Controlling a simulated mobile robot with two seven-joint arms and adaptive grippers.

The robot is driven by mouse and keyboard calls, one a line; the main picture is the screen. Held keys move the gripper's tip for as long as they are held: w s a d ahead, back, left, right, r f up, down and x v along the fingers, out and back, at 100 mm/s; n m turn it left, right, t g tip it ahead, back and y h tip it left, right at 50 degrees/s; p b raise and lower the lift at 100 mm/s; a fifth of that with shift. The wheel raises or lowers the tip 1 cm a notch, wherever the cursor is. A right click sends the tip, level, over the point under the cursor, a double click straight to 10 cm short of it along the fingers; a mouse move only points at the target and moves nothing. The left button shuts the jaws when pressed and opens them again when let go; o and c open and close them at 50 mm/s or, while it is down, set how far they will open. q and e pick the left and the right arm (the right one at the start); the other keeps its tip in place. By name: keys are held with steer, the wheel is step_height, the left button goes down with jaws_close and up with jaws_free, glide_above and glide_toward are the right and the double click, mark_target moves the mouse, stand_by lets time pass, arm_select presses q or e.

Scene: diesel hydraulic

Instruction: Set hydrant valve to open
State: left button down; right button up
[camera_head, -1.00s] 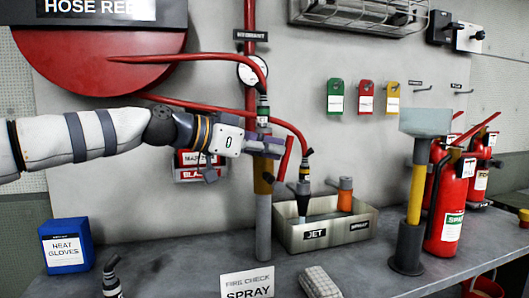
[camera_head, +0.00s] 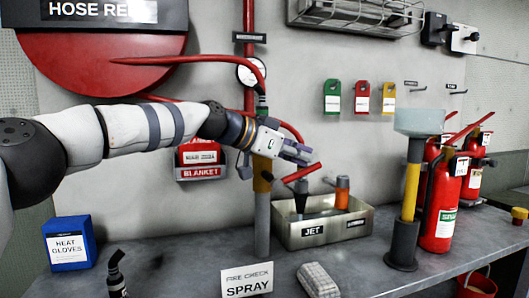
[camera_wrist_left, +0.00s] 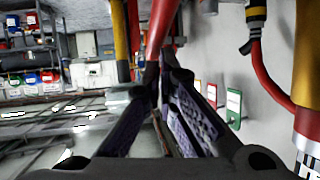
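The hydrant valve stands on a grey upright post (camera_head: 262,225) with a yellow-brown body (camera_head: 262,172). Its red lever (camera_head: 301,172) points right and slightly up in the head view. My left gripper (camera_head: 303,152) is just above the lever, its purple-padded fingers pointing right. In the left wrist view the red lever (camera_wrist_left: 161,28) runs down toward the fingertips (camera_wrist_left: 160,78). The fingers show a narrow gap between their pads; I see no firm grip on the lever, and whether they touch it is unclear. My right gripper is not in view.
A metal tray (camera_head: 330,228) with nozzles stands right of the post. A funnel on a yellow-and-black stand (camera_head: 404,235) and red extinguishers (camera_head: 440,200) stand farther right. A blue glove box (camera_head: 68,243) and a spray sign (camera_head: 246,281) are on the bench. Red hoses hang behind my arm.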

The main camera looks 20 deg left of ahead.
mark_target(310, 167)
arm_select(q)
steer(key=shift+w+d+f+b, duration=0.25)
steer(key=shift+d+f, duration=0.15)
steer(key=shift+f, duration=0.25)
steer(key=shift+w+d+f+b, duration=0.15)
steer(key=shift+w+d+f, duration=0.2)
steer(key=shift+f, duration=0.3)
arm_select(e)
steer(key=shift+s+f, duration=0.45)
arm_select(q)
steer(key=shift+s, duration=0.1)
